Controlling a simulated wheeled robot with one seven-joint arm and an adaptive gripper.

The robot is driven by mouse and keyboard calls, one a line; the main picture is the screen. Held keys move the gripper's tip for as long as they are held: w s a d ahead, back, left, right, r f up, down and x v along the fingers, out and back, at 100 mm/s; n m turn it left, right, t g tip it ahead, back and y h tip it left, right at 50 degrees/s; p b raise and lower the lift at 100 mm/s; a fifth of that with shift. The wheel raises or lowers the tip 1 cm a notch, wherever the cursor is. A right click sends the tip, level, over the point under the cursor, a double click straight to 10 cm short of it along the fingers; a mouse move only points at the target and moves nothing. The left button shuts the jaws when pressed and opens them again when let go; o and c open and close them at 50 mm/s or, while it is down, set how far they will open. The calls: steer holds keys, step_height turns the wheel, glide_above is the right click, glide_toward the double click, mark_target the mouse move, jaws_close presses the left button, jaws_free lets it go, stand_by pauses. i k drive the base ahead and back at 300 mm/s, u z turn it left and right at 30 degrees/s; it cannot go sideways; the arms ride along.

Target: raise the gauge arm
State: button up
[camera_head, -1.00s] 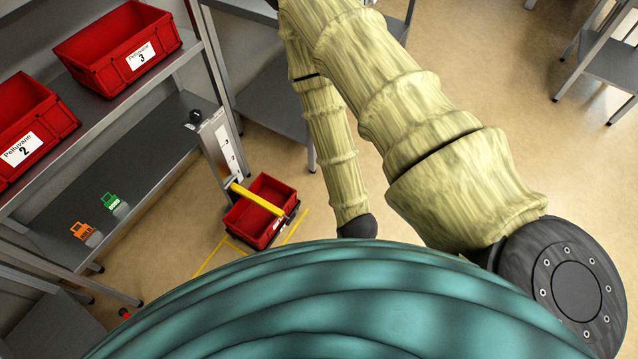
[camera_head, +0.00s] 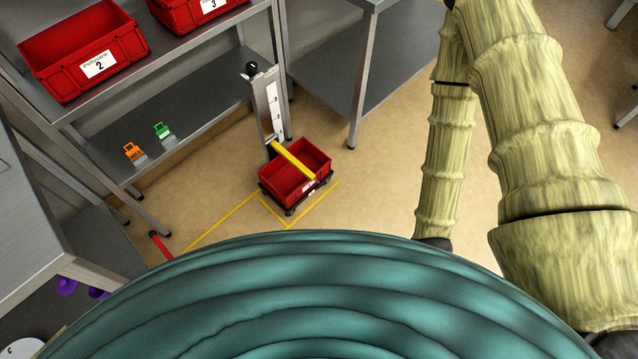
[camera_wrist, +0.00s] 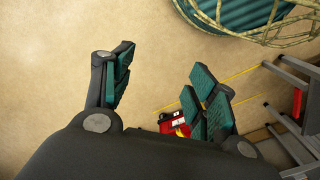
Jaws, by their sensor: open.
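The gauge arm is a yellow bar (camera_head: 293,160) that reaches out low from an upright grey gauge post (camera_head: 266,112) with white scale labels and a black knob on top. The bar lies across the top of a red crate (camera_head: 282,185) on a dark wheeled dolly. My gripper (camera_wrist: 158,88) shows in the wrist view with its teal-padded fingers spread wide and nothing between them. It is high above the floor, apart from the gauge. My gripper is not visible in the head view.
A grey shelf (camera_head: 150,110) at the left holds red crates labelled 2 (camera_head: 85,50) and 3 (camera_head: 195,10), with orange (camera_head: 133,152) and green (camera_head: 163,131) tags below. Yellow floor lines (camera_head: 225,220) surround the dolly. A grey table (camera_head: 330,75) stands behind. Open floor lies right of the dolly.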

mark_target(273, 142)
steer(key=u, duration=1.7)
steer(key=k, duration=0.85)
steer(key=z, duration=0.9)
steer(key=i, duration=0.5)
steer(key=u, duration=0.05)
